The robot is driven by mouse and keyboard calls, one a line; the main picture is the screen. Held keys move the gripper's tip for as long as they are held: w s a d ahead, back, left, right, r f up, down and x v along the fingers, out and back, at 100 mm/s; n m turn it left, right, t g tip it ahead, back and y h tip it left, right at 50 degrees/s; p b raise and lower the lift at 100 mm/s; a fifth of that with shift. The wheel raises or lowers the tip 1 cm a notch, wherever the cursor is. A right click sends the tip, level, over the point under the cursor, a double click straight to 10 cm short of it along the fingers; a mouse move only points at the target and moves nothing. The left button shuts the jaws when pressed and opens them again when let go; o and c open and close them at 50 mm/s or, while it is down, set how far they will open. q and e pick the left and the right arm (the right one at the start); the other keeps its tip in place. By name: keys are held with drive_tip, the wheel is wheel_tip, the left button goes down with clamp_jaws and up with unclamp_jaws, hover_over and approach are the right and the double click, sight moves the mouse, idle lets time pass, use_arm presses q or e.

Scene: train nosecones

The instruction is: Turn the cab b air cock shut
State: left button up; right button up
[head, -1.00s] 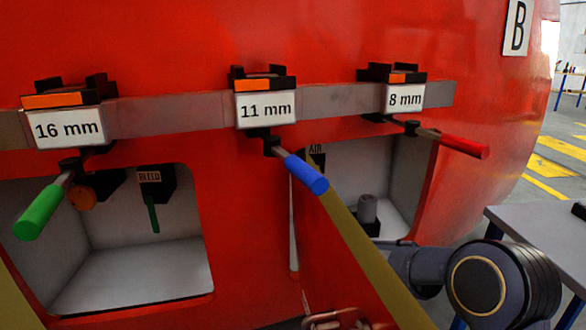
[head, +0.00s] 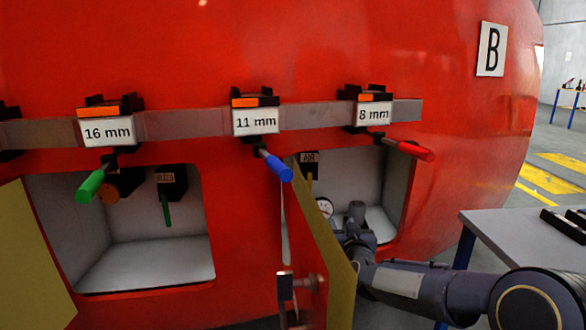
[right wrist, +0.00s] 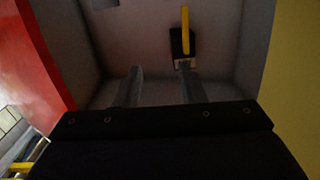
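The air cock shows in the right compartment in the head view, as a black block with an AIR label (head: 309,158) and a yellow handle (head: 309,181) hanging straight down. In the right wrist view the yellow handle (right wrist: 185,30) points up the picture from its black body and label. My right gripper (right wrist: 158,70) is open there, its two fingers apart with nothing between them. The right fingertip lies near the label, with the handle beyond it; touching cannot be told. In the head view my right gripper is in the compartment, partly hidden by the open door. My left gripper is not in view.
The open red door with a yellow edge (head: 335,262) stands just left of my right arm. Green, blue (head: 279,168) and red (head: 414,151) tools hang above on a rail. A grey table (head: 530,240) stands at right.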

drive_tip(key=s+d+r+g+y+p, duration=0.1)
drive_tip(key=s+d+r+g+p, duration=0.25)
drive_tip(key=s+r+p, duration=0.45)
drive_tip(key=s+d+r+g+y+p, duration=0.2)
drive_tip(key=s+d+r+p, duration=0.3)
drive_tip(key=s, duration=0.6)
drive_tip(key=s+m+g+p, duration=0.2)
drive_tip(key=s+g+p, duration=0.4)
drive_tip(key=s, duration=2.1)
drive_tip(key=p, duration=0.4)
drive_tip(key=shift+a+r, duration=0.2)
drive_tip(key=shift+r, duration=0.15)
drive_tip(key=shift+s+a, duration=0.1)
drive_tip(key=shift+s, duration=0.05)
